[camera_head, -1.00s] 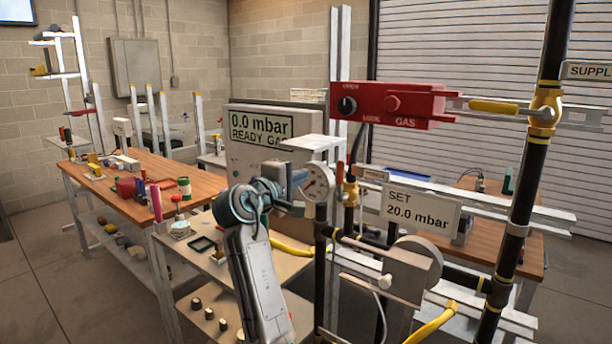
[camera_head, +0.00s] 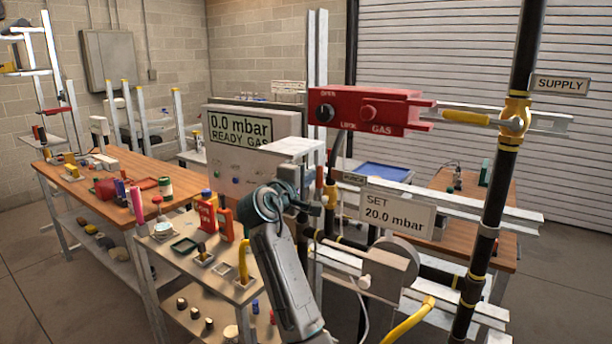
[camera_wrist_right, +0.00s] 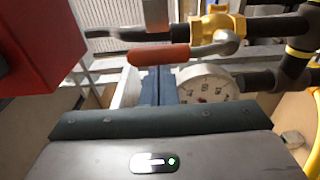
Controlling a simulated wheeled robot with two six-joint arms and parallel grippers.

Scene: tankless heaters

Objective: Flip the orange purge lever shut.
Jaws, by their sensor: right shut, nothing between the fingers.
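The orange purge lever (camera_wrist_right: 160,55) lies roughly level across the right wrist view, joined at its right to a brass valve (camera_wrist_right: 215,27). In the head view the lever (camera_head: 320,180) is small, beside the brass valve body (camera_head: 331,196). My right gripper (camera_wrist_right: 163,86) is shut and empty. Its fingertips appear just below the lever in the wrist view; whether they touch it I cannot tell. In the head view the right gripper (camera_head: 316,207) is just below and in front of the lever. A round gauge (camera_wrist_right: 208,85) is right of the fingers. My left gripper is out of view.
A red gas box (camera_head: 365,112) stands above the gripper, also at left in the wrist view. Black pipes (camera_head: 500,190), a set-point sign (camera_head: 396,212) and a grey round housing (camera_head: 395,262) crowd the right. A cluttered wooden bench (camera_head: 85,195) stands left.

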